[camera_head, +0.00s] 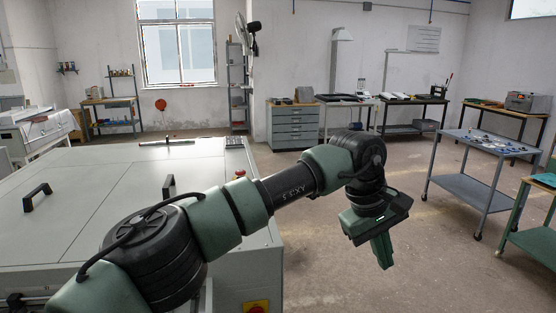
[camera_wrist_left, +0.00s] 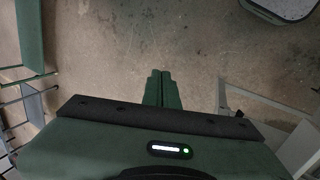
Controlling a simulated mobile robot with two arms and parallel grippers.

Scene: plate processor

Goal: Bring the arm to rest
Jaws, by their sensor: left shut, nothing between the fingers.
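My left arm comes in from the lower left in the head view and stretches across the front of the plate processor. My left gripper (camera_head: 384,262) hangs from its wrist, pointing down over the bare floor to the right of the machine. In the left wrist view the two green fingers of the left gripper (camera_wrist_left: 162,88) lie side by side, shut, with nothing between them. The floor shows beyond them. My right gripper is in neither view.
The plate processor (camera_head: 70,185), a large grey machine with black handles, fills the left. A wheeled blue-grey cart (camera_head: 470,187) with small parts stands at the right. A green-framed table (camera_head: 530,240) is at the right edge. A grey drawer cabinet (camera_head: 293,127) stands behind. Open floor lies between.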

